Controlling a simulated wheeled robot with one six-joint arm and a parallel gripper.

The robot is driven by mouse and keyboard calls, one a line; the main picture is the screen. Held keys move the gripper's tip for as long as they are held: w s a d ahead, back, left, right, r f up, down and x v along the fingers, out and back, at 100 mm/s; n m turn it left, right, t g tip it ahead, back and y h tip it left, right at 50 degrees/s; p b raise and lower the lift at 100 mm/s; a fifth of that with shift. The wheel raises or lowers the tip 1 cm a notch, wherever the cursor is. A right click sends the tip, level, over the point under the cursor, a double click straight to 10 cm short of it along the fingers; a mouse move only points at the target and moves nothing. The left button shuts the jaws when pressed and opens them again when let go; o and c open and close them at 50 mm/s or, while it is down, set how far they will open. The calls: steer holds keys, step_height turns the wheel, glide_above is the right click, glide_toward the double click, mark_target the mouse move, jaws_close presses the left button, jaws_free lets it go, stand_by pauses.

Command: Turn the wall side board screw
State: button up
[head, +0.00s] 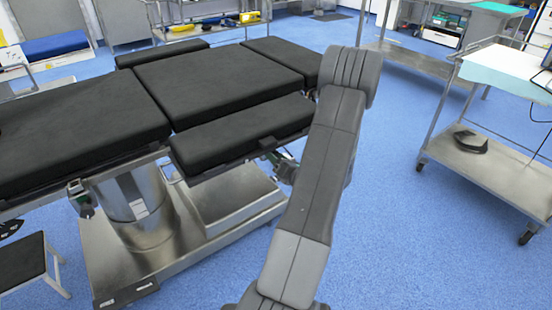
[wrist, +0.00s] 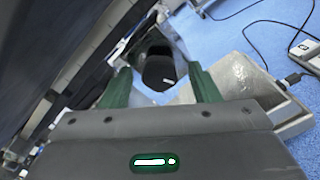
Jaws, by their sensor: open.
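The operating table (head: 215,75) has black pads, with a narrow black side board (head: 245,132) along its near right side. In the wrist view a dark rounded knob (wrist: 157,72), which looks like the screw, sits on a shiny metal bracket. My gripper (wrist: 158,68) is open, with one green finger on each side of the knob. The fingers look apart from it, though I cannot tell how deep the knob sits between them. In the head view my arm partly covers the area by the side board's edge, and the screw cannot be made out there.
The table's metal column (head: 140,195) and base stand below the pads. A metal trolley (head: 495,170) stands at the right, with blue floor (head: 400,250) free between. In the wrist view, a pale box-like part (wrist: 245,85) and a cabled handset (wrist: 305,52) lie at the right.

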steer(key=shift+w, duration=0.1)
steer(key=c, duration=1)
